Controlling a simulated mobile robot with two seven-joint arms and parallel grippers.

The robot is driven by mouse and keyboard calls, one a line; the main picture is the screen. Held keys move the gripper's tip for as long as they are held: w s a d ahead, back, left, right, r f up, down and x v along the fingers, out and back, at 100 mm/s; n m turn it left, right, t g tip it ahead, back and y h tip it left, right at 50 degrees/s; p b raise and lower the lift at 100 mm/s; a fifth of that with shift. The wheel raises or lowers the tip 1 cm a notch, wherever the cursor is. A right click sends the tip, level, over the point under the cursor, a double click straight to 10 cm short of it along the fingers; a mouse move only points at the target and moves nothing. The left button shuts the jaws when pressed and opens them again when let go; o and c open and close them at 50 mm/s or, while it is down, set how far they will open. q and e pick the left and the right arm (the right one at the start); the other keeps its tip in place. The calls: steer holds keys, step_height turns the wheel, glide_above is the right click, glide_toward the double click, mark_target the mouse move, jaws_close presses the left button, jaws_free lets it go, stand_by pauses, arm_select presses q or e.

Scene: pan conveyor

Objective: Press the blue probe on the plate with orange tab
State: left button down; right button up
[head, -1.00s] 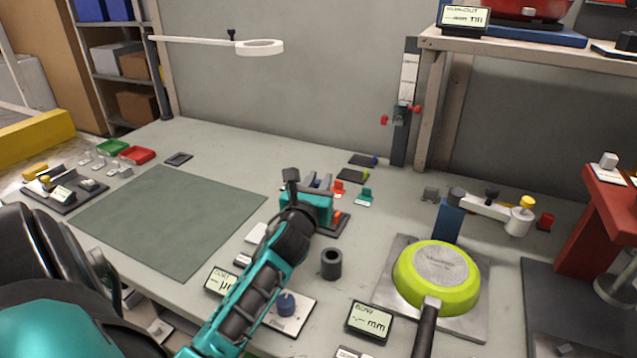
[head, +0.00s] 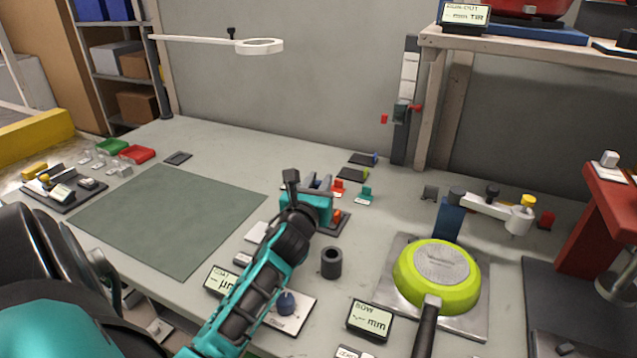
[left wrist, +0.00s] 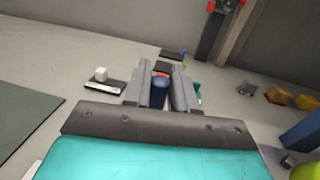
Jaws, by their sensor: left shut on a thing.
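My left gripper (head: 318,190) is low over the bench, fingers pointing away from me. In the left wrist view its fingers (left wrist: 160,92) are shut on the dark blue probe (left wrist: 158,88), seen between them. In the head view the gripper hides the probe. The dark plate with the orange tab (head: 344,224) lies partly under the gripper, its orange tab (head: 336,214) showing just right of the gripper. Whether the probe touches the plate is hidden. My right gripper is in neither view.
Dark plates with a blue tab (head: 363,158) and a yellow-green tab (head: 352,174) lie behind. A red-orange holder (head: 339,187) and a teal holder (head: 364,195) stand close by. A dark cylinder (head: 331,263) and green pan (head: 405,280) are nearer. The green mat (head: 165,220) is bare.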

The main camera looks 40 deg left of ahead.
arm_select(q)
steer(key=shift+f, duration=0.35)
stand_by(0.7)
steer(key=shift+r+p, duration=0.75)
steer(key=shift+r, duration=0.1)
steer(key=shift+r+p, duration=1)
steer(key=shift+r, duration=0.05)
steer(key=shift+r+p, duration=0.3)
steer(key=shift+p, duration=0.05)
step_height(320, 180, up, 3)
steer(key=p, duration=0.3)
steer(key=shift+f, duration=0.1)
